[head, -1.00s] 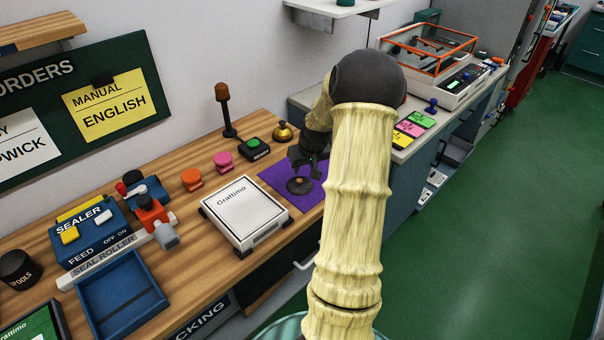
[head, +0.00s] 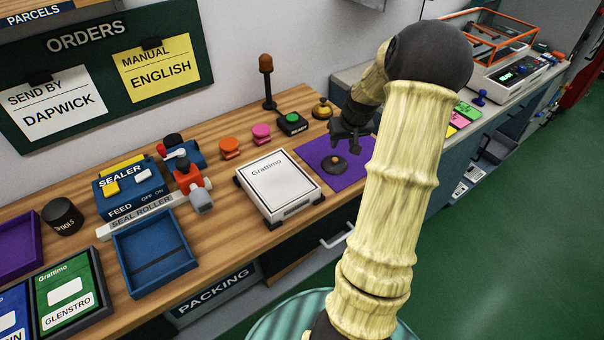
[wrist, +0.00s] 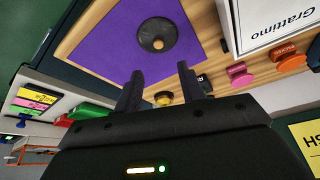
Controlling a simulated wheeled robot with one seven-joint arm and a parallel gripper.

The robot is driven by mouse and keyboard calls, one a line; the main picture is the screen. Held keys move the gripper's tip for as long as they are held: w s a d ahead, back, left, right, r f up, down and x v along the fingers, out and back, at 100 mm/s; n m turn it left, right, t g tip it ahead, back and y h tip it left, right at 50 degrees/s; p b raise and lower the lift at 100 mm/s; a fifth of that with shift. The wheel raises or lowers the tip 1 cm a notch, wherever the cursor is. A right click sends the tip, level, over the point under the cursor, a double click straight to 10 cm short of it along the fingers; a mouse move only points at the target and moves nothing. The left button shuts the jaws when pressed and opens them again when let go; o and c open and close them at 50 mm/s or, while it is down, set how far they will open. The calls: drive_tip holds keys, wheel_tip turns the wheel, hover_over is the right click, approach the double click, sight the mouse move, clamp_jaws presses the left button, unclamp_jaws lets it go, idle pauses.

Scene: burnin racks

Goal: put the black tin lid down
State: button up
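The black tin lid (head: 334,165), a dark round disc with a small orange-brown knob, lies flat on the purple mat (head: 352,172) on the wooden bench. In the wrist view the lid (wrist: 152,42) sits on the mat (wrist: 110,45), beyond my fingertips and clear of them. My gripper (head: 350,137) is above the mat, behind the lid and slightly to its right in the head view. In the wrist view my gripper (wrist: 160,75) is open, with its two dark fingers apart and nothing between them.
A white Grattimo box (head: 278,183) stands left of the mat. The blue sealer (head: 135,188) is farther left.

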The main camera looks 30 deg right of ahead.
drive_tip(key=s+a+r+n, duration=0.1)
drive_tip(key=s+a, duration=0.1)
drive_tip(key=a, duration=0.7)
drive_tip(key=s+a+r+n, duration=0.1)
drive_tip(key=s+a+r, duration=0.1)
drive_tip(key=a, duration=0.8)
drive_tip(key=s+a+n+g+y, duration=0.1)
drive_tip(key=s+a, duration=1)
drive_tip(key=a, duration=0.1)
drive_tip(key=shift+a+r+n+g, duration=0.3)
drive_tip(key=shift+a+r, duration=0.05)
drive_tip(key=shift+a, duration=0.05)
drive_tip(key=w+p+v, duration=0.1)
drive_tip(key=p+v, duration=0.5)
drive_tip(key=shift+w+r, duration=0.15)
drive_tip(key=shift+r, duration=0.1)
